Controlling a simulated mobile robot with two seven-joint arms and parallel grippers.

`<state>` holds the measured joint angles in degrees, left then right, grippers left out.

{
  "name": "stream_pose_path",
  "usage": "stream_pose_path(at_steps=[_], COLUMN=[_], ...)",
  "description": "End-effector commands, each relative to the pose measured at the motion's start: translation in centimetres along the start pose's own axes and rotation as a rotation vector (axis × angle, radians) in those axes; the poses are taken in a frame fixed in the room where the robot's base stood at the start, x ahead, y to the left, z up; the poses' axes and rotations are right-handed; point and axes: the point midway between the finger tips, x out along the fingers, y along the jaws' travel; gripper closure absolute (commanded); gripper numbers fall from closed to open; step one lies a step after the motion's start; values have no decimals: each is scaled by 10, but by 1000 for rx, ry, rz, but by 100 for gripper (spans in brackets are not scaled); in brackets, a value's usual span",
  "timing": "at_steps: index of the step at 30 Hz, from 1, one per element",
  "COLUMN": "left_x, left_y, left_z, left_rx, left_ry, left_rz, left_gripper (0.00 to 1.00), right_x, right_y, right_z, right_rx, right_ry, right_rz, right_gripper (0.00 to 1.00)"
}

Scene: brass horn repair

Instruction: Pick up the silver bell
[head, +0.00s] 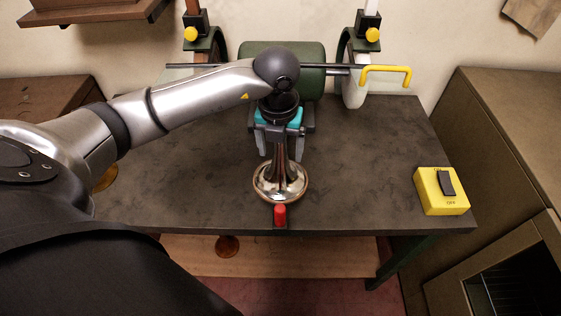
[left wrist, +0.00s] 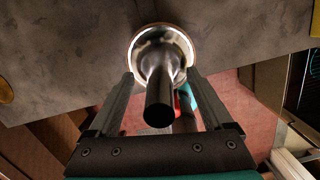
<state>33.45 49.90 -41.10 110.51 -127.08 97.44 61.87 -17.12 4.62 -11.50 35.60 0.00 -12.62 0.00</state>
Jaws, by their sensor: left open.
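The silver bell (head: 281,183) stands near the front edge of the dark workbench, wide flared mouth down and narrow neck up. My left gripper (head: 281,152) is right above it, pointing down, with the fingers apart on either side of the neck. In the left wrist view, the bell (left wrist: 158,60) shows end-on between the two open fingers of my left gripper (left wrist: 160,76). The neck's dark end faces the camera. I cannot tell whether a finger touches it. My arm hides part of the neck in the head view. My right gripper is not in view.
A small red piece (head: 280,214) is at the bench's front edge, just before the bell. A yellow switch box (head: 441,191) marked OFF sits at right. A green machine (head: 300,59) with wheels and a yellow handle (head: 386,70) stands behind. The bench (head: 370,150) is clear between.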

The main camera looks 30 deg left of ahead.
Motion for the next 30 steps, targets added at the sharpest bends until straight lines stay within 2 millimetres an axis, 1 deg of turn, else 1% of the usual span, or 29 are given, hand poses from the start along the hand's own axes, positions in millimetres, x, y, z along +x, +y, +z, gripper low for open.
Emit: stream_pose_path(at_steps=[1,3,10,11,30], left_x=[6,10,12,11,11], left_y=[0,0,0,0,0], left_z=[0,0,0,0,0], left_rx=[-1,1,1,1,1], left_ry=[1,0,-1,-1,-1], left_rz=[0,0,-1,-1,0], left_gripper=[16,16,16,18,90], right_x=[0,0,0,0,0], right_y=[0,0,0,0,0], right_z=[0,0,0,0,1], right_rx=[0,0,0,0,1], right_ry=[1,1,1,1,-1], right_rz=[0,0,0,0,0], right_gripper=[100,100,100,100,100])
